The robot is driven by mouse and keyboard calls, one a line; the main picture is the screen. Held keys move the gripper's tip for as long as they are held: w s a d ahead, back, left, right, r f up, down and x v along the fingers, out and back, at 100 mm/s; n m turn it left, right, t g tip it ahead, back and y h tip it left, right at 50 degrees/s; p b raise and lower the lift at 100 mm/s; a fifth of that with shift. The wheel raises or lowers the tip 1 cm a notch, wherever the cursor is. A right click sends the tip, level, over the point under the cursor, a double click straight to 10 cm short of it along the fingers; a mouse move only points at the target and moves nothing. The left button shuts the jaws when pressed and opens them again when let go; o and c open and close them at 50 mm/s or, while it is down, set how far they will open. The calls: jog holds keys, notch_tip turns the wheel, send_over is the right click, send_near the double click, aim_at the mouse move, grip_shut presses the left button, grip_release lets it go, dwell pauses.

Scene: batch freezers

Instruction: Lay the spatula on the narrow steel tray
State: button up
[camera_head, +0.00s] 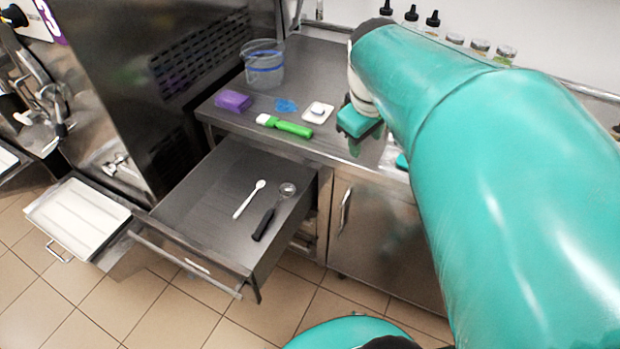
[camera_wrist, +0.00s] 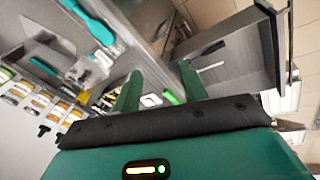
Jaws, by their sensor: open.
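My gripper (camera_head: 360,140) hangs above the front edge of the steel counter, right of the green-handled brush. In the wrist view its two fingers (camera_wrist: 160,82) stand apart with nothing between them. A teal handle (camera_wrist: 92,20), probably the spatula's, lies on the counter at the upper left of the wrist view, away from the fingers. A small teal piece (camera_head: 402,160) beside my arm in the head view may be the same thing. My arm hides most of that part of the counter. I cannot make out the narrow steel tray with certainty in either view.
An open drawer (camera_head: 190,210) holds a white spoon (camera_head: 249,200) and a black-handled scoop (camera_head: 272,212). On the counter are a purple sponge (camera_head: 233,101), a green brush (camera_head: 292,128), a white dish (camera_head: 318,113) and a clear tub (camera_head: 263,62). Bottles and jars line the back.

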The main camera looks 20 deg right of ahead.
jog(key=s+a+f+m+t+y, duration=0.1)
jog(key=s+a, duration=0.3)
jog(key=a, duration=0.2)
jog(key=s+a+f+m+t+y, duration=0.1)
jog(key=s+a+m+t, duration=0.1)
jog(key=s+a, duration=0.2)
jog(key=a, duration=0.3)
jog(key=shift+s+a+m, duration=0.15)
jog(key=shift+s+m, duration=0.05)
jog(key=shift+m, duration=0.1)
dwell(0.3)
